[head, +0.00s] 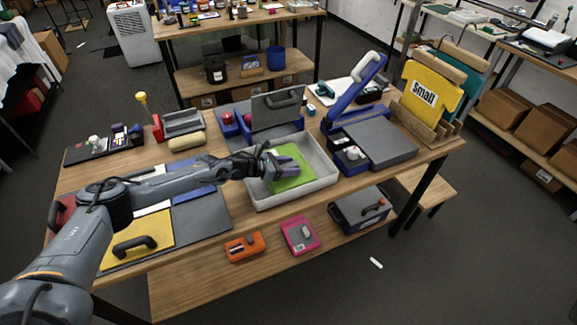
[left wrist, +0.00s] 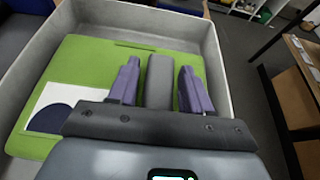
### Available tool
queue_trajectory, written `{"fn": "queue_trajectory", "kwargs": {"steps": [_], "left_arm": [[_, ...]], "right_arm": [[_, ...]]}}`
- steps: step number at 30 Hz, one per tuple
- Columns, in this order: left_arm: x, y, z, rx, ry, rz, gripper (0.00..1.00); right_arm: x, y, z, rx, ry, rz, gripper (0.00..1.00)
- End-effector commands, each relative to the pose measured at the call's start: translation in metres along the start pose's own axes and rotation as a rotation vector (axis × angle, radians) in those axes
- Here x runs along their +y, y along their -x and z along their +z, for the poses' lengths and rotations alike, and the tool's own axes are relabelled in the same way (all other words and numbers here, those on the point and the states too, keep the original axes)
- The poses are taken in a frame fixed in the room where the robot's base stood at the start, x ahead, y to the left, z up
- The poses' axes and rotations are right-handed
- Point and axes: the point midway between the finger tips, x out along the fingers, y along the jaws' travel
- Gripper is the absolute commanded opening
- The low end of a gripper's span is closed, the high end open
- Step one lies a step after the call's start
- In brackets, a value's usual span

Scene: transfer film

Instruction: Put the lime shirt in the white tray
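The lime shirt (head: 292,181) lies in the white tray (head: 268,203) at the middle of the table. In the left wrist view the lime shirt (left wrist: 85,75) looks flat, with a white patch bearing a dark round print, inside the tray walls (left wrist: 213,65). My left gripper (head: 285,164) is over the tray, just above or at the shirt. Its two purple fingers (left wrist: 158,72) stand apart in the wrist view. A grey bar shows between them, and I cannot tell what it belongs to. My right gripper is not in view.
A blue press with a raised handle (head: 365,80) and a grey slab (head: 375,142) stand right of the tray. A grey panel with a handle (head: 277,108) stands behind it. A yellow board (head: 140,237) lies at the left front. A yellow "Small" shirt (head: 430,90) hangs at the right.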

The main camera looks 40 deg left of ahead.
Motion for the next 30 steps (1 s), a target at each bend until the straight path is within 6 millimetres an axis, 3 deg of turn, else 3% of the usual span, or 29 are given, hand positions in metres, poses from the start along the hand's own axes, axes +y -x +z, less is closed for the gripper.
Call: {"fn": "queue_trajectory", "kwargs": {"steps": [2,14,20,30], "left_arm": [[0.0,0.0,0.0,0.0,0.0,0.0,0.61],[0.0,0.003,0.005,0.0,0.0,0.0,0.61],[0.001,0.028,0.003,0.001,-0.002,0.002,0.61],[0.001,0.089,0.002,0.003,-0.003,0.002,0.61]], "right_arm": [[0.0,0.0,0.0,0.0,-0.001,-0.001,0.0],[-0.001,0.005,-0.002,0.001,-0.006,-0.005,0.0],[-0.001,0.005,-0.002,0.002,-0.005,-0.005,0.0],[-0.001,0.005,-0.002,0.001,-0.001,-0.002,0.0]]}}
